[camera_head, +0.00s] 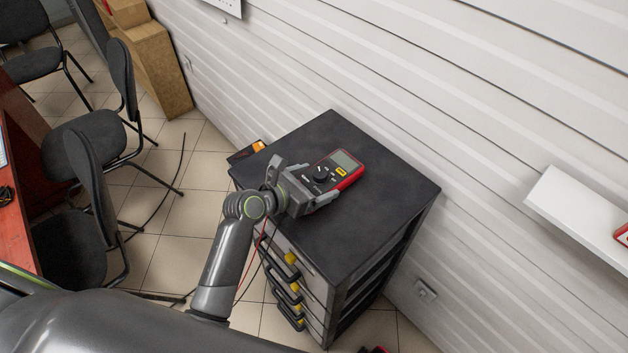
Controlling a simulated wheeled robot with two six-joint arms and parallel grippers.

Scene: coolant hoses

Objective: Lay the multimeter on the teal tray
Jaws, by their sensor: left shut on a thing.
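The red and dark grey multimeter (340,170), with a grey screen and a round dial, is at the top of the black drawer cabinet, screen facing up. My left gripper (305,184) is shut on its near end, one finger on each side. I cannot tell whether the multimeter touches the cabinet top or is just above it. Thin red and black leads (249,262) hang down below the gripper in front of the drawers. The teal tray is not in view. My right gripper is not in view.
The black cabinet (385,208) stands against the white slatted wall, its top mostly bare. An orange and black item (246,151) shows at its left back edge. A white shelf (575,215) juts from the wall at right. Dark chairs (85,140) and a red desk (18,215) stand left.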

